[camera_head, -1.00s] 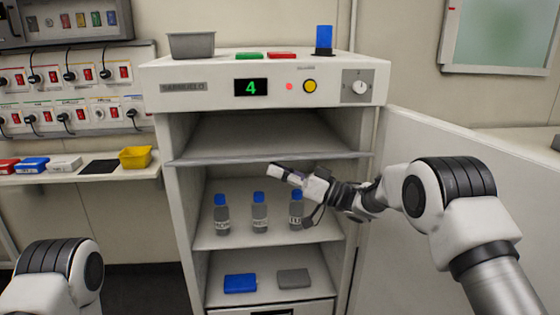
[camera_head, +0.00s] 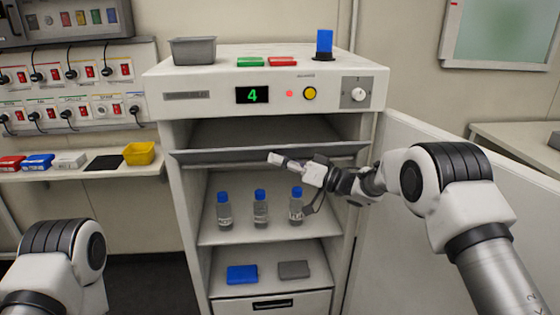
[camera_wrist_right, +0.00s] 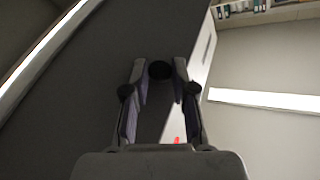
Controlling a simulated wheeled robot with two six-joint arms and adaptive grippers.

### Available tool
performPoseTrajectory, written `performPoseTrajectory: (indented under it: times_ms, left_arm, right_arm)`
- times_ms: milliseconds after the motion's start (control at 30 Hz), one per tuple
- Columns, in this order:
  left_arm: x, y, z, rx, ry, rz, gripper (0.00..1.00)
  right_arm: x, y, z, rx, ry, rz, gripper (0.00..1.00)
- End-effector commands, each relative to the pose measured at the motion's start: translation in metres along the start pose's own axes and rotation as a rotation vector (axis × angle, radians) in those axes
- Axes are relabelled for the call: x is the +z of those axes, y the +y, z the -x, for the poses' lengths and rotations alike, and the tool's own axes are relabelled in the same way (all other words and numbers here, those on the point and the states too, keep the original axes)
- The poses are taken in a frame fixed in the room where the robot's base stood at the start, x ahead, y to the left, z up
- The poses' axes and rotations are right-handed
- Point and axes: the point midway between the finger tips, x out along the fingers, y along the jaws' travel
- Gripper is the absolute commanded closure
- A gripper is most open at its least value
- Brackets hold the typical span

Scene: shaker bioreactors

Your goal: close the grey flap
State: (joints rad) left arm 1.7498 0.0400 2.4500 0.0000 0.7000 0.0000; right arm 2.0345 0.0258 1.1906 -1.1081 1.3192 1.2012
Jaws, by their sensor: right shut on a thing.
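The grey flap (camera_head: 215,157) is a wide panel at the upper compartment of the white cabinet. It is tilted, with its front edge raised, and the dark compartment shows above it. My right gripper (camera_head: 277,159) is at the middle of the flap's front. In the right wrist view the flap (camera_wrist_right: 105,85) fills the left and middle, and my right gripper's fingers (camera_wrist_right: 160,72) close around a dark round knob (camera_wrist_right: 160,69) that appears to sit on it. My left gripper is out of view.
Below the flap, several blue-capped bottles (camera_head: 260,208) stand on a shelf. A blue box (camera_head: 242,274) and a grey box (camera_head: 293,269) lie lower down. The white cabinet door (camera_head: 395,240) stands open at the right, behind my right arm. A grey bin (camera_head: 192,50) sits on top.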

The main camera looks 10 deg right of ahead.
Motion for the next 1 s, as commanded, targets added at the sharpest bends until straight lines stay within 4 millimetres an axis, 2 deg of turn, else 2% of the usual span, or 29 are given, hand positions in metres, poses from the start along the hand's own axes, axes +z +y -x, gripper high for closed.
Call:
performPoseTrajectory:
  times_ms: [33, 67, 100, 467, 567, 900, 1000]
  left_arm:
    - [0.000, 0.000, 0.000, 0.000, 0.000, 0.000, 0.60]
    - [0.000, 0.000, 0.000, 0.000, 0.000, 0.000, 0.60]
    - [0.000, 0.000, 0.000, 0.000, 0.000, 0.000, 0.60]
    - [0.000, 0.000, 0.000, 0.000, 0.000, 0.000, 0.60]
    - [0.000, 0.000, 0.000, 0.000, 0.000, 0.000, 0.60]
    - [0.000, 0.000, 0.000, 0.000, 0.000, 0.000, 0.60]
    - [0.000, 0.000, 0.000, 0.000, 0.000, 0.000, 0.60]
  right_arm:
    - [-0.002, -0.001, 0.000, -0.001, 0.004, 0.002, 0.64]
    - [-0.002, -0.001, 0.000, -0.001, 0.004, 0.002, 0.53]
    - [-0.002, 0.000, 0.000, -0.001, 0.004, 0.002, 0.51]
    - [-0.002, 0.000, 0.006, 0.001, 0.003, 0.001, 0.51]
    - [-0.002, 0.000, 0.021, 0.002, 0.003, 0.001, 0.51]
    - [-0.002, 0.000, 0.104, 0.002, 0.006, 0.000, 0.51]
    - [-0.002, 0.000, 0.116, 0.000, 0.005, 0.002, 0.51]
